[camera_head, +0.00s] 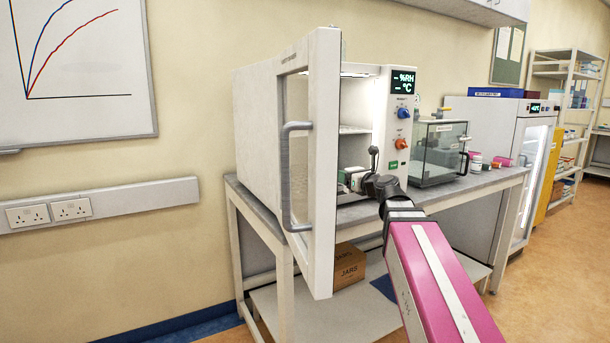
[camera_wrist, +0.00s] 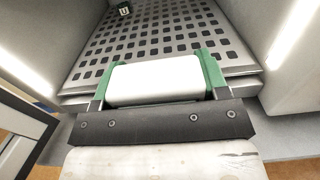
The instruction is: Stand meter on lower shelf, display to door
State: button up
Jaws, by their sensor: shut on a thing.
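My gripper (camera_wrist: 155,85) is shut on a white, rounded block, which I take to be the meter (camera_wrist: 153,80). Green pieces sit at both its ends. No display shows on the face in view. In the head view my gripper (camera_head: 350,179) is at the open front of the white chamber (camera_head: 365,75), and the meter is small there and partly hidden by my arm. In the wrist view the perforated lower shelf (camera_wrist: 165,30) lies beyond and below the meter. The gap between them is hard to judge. The chamber door (camera_head: 322,150) stands open.
An upper shelf (camera_head: 354,130) is above. Chamber walls flank the opening. A glass-sided box (camera_head: 437,152) stands right of the chamber. A cardboard box (camera_head: 349,266) is under the bench.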

jog(key=x, duration=1.4)
jog(key=shift+w+d, duration=0.15)
jog(key=shift+d, duration=0.05)
jog(key=x, duration=0.5)
jog(key=shift+a+f, duration=0.1)
jog(key=shift+s+f, duration=0.2)
jog(key=shift+f, duration=0.4)
jog(key=shift+f, duration=0.1)
jog(key=o, duration=0.9)
jog(key=shift+o, duration=0.2)
